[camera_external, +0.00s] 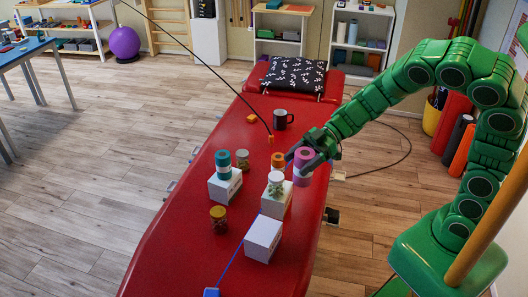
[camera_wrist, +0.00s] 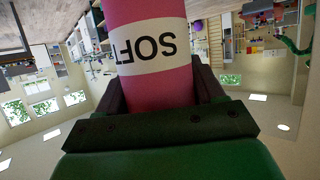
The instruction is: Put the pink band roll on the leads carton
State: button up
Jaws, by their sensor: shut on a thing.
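The pink band roll (camera_external: 303,168) stands about upright in my gripper (camera_external: 310,157), over the right side of the red treatment table. In the wrist view the pink roll (camera_wrist: 150,88), with its white "SOFT" label, fills the space between my two fingers. My gripper is shut on it. I cannot tell how far its lower end is above the table. Three white cartons stand on the table: one at the front with a bare top (camera_external: 263,238), one behind it (camera_external: 275,205) with a jar (camera_external: 276,184) on it, and one at left (camera_external: 225,187) bearing a teal roll (camera_external: 223,165). Their print is unreadable.
An orange roll (camera_external: 278,160) stands just left of the pink roll. Other jars (camera_external: 218,219) (camera_external: 242,160) and a dark mug (camera_external: 281,119) are on the table. A blue strip (camera_external: 230,262) runs beside the front carton. The table's near right part is clear.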

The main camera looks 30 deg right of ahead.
jog(key=shift+s+a+f+n+g, duration=0.7)
jog(key=shift+s+f+n+g, duration=0.35)
jog(key=shift+s+f, duration=2.05)
jog(key=shift+w+a+f, duration=1.4)
jog(key=shift+a+f, duration=0.4)
jog(key=shift+f, duration=0.3)
jog(key=shift+w+a+f, duration=1.35)
jog(key=shift+a+f, duration=0.5)
jog(key=shift+f, duration=0.2)
jog(key=shift+w+a+f, duration=1.4)
jog(key=shift+a+f, duration=0.4)
jog(key=shift+f, duration=0.3)
jog(key=shift+f, duration=0.15)
jog(key=o, duration=1.3)
jog(key=shift+c, duration=0.2)
